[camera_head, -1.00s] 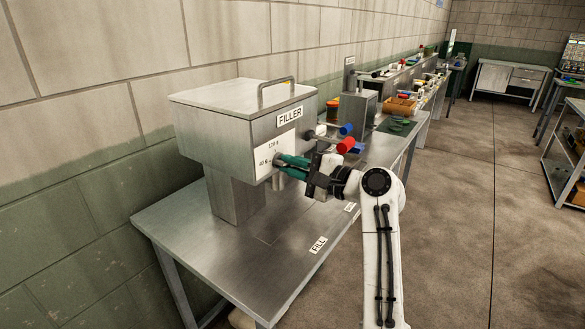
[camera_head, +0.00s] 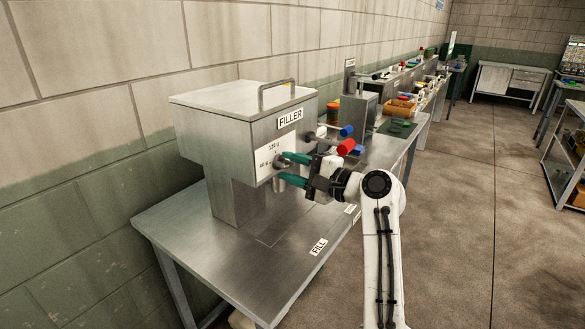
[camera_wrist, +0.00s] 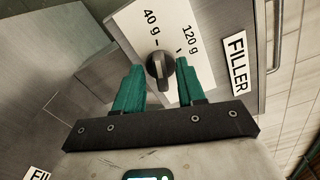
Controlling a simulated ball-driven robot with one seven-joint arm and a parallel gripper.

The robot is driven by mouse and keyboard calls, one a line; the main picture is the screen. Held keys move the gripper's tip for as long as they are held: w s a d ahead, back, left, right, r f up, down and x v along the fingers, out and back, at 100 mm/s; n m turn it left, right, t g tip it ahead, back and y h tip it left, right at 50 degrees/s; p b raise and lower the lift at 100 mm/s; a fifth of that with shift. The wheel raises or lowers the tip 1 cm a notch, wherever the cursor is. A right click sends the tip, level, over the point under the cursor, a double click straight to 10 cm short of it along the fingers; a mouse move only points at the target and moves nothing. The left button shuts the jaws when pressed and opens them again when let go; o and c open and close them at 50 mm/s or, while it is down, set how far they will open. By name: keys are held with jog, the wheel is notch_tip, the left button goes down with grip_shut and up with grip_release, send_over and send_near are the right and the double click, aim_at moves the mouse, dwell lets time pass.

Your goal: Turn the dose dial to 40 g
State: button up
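The dose dial (camera_wrist: 160,66) is a small dark round knob with a raised grip bar on the filler's white scale plate (camera_wrist: 178,20). In the wrist view, the bar's upper end appears to line up with the 40 g mark, with the 120 g mark to its right. My gripper (camera_wrist: 160,82) has two green fingers, spread apart on either side of the dial with visible gaps. In the head view, my gripper (camera_head: 288,168) is open in front of the plate, and its fingers partly hide the dial.
The grey filler (camera_head: 212,128) stands on a metal bench (camera_head: 185,225). More equipment lines the bench behind.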

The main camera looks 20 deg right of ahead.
jog(key=b+v, duration=0.1)
jog(key=v, duration=0.9)
jog(key=shift+s+d+b, duration=0.2)
jog(key=shift+s+b, duration=0.1)
jog(key=shift+b, duration=0.05)
jog(key=s+f+n+g+h, duration=0.3)
jog(key=s+f, duration=0.5)
jog(key=f, duration=0.5)
jog(key=s+f+n+g+h, duration=0.35)
jog(key=s+f, duration=0.35)
jog(key=f, duration=0.6)
jog(key=s+f+n+g+h, duration=0.2)
jog(key=s+f, duration=0.3)
jog(key=s, duration=0.7)
jog(key=s+d+f+n+g+h, duration=0.1)
jog(key=s+f+n+g, duration=0.4)
jog(key=s, duration=0.8)
jog(key=shift+f+h, duration=0.35)
jog(key=shift+h, duration=0.3)
